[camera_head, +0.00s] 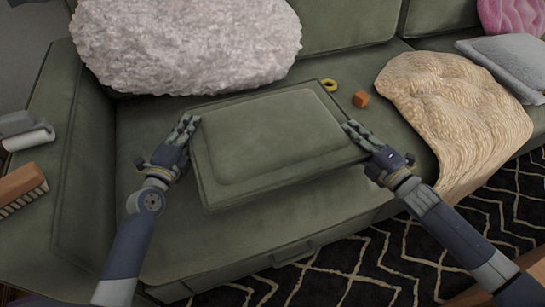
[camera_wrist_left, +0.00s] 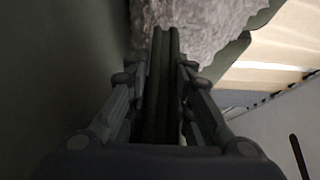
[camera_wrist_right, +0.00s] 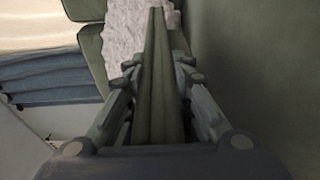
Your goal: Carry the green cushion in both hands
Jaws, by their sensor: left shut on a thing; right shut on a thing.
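The green cushion (camera_head: 275,135) is a flat rectangular pad with a raised middle, held between my two grippers over the green sofa seat. Its right side sits a little higher in the head view than its lower left corner. My left gripper (camera_head: 190,128) is shut on its left edge, and my right gripper (camera_head: 350,128) is shut on its right edge. In the left wrist view the cushion edge (camera_wrist_left: 162,85) runs between the fingers. The right wrist view also shows the edge (camera_wrist_right: 159,80) between the fingers. I cannot tell how far it is above the seat.
A fluffy white pillow (camera_head: 185,45) leans on the backrest behind. A yellow ring (camera_head: 329,85) and a small orange cube (camera_head: 361,99) lie on the seat. A beige throw (camera_head: 455,115) drapes at right. A brush (camera_head: 22,188) and white roll (camera_head: 28,139) are at left.

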